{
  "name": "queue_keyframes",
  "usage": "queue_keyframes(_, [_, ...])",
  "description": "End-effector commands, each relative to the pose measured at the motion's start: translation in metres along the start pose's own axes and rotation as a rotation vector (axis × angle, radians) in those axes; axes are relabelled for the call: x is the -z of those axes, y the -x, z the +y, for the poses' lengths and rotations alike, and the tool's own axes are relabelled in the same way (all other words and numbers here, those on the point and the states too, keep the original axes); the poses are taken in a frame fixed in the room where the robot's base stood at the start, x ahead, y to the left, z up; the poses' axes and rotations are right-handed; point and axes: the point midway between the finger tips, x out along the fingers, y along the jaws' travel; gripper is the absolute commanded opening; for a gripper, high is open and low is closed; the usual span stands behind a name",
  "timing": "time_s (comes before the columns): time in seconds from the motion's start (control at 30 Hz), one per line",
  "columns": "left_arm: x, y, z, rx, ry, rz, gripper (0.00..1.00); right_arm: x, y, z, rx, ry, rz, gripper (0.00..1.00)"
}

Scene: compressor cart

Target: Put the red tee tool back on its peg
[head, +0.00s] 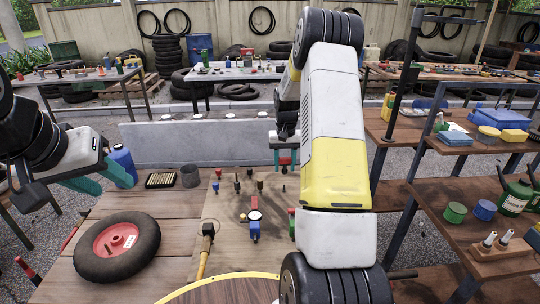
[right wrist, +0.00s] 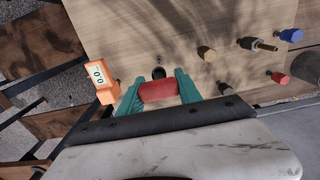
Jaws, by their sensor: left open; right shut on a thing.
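The red tee tool (right wrist: 158,91) shows in the right wrist view as a red crossbar between my right gripper's teal fingers (right wrist: 159,80). My right gripper (head: 285,150) is shut on it and holds it over the far part of the wooden board (head: 228,208). In the head view the red of the tool (head: 285,160) shows small under the gripper. A dark round fitting (right wrist: 158,72) on the board lies just beyond the crossbar; I cannot tell whether the tool touches it. The tool's shaft is hidden. My left gripper (head: 103,180) is open and empty at the left, near a blue bottle.
Several short pegs and coloured fittings, including a brass one (right wrist: 207,53), stand on the board. An orange counter (right wrist: 105,90) is beside the gripper. A hammer (head: 205,250), a red-hubbed wheel (head: 117,248) and the blue bottle (head: 122,163) occupy the bench.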

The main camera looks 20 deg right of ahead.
Motion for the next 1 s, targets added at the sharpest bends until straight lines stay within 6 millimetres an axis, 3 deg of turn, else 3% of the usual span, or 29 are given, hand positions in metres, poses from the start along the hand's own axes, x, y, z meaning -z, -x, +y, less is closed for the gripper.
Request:
queue_keyframes(0.43, [0.0,0.0,0.0,0.0,0.0,0.0,0.44,-0.001,-0.039,0.0,0.0,0.0,-0.002,0.0])
queue_keyframes(1.0, [0.0,0.0,0.0,0.0,0.0,0.0,0.44,0.0,-0.045,0.0,0.0,0.0,0.0,0.0])
